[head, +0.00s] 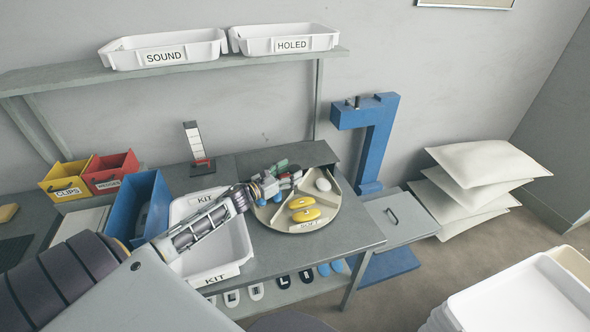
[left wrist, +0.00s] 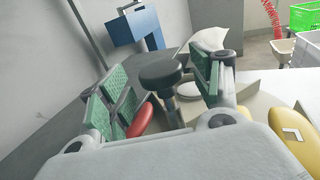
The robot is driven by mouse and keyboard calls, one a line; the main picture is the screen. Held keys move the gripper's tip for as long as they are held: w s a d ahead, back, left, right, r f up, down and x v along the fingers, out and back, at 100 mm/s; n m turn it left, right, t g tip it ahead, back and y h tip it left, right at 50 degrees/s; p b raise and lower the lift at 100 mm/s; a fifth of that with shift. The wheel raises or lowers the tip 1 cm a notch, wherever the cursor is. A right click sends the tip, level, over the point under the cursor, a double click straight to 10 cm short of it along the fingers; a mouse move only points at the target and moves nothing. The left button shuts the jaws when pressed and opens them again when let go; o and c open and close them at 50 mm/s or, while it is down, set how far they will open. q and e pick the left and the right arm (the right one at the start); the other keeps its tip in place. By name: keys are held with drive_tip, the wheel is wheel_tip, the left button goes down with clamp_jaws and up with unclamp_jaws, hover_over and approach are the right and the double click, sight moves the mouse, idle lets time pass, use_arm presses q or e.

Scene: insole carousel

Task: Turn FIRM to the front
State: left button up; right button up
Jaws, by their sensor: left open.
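The round cream carousel (head: 337,207) stands on the grey bench, split into compartments by low walls. Its front label reads SOFT (head: 309,225), with two yellow insoles (head: 306,208) behind it. A white rounded item (head: 323,184) lies in a rear right compartment. No FIRM label is readable. My left gripper (head: 286,174) is over the carousel's left rear part. In the left wrist view its green-padded fingers (left wrist: 162,92) are open, with a black knob (left wrist: 160,72) on a post between them. A red insole (left wrist: 141,121) lies near the left finger. My right gripper is not in view.
A white KIT tray (head: 236,240) and a blue bin (head: 152,207) stand left of the carousel. A black-and-white upright piece (head: 197,146) stands behind. Trays marked SOUND (head: 165,50) and HOLED (head: 285,40) sit on the shelf. The bench is clear in front of the carousel.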

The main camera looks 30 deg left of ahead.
use_arm(q)
drive_tip(key=shift+x, duration=1.35)
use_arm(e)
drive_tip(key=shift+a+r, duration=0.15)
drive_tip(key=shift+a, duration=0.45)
use_arm(q)
drive_tip(key=shift+c, duration=0.5)
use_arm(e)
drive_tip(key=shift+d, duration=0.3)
use_arm(q)
drive_tip(key=c, duration=1.3)
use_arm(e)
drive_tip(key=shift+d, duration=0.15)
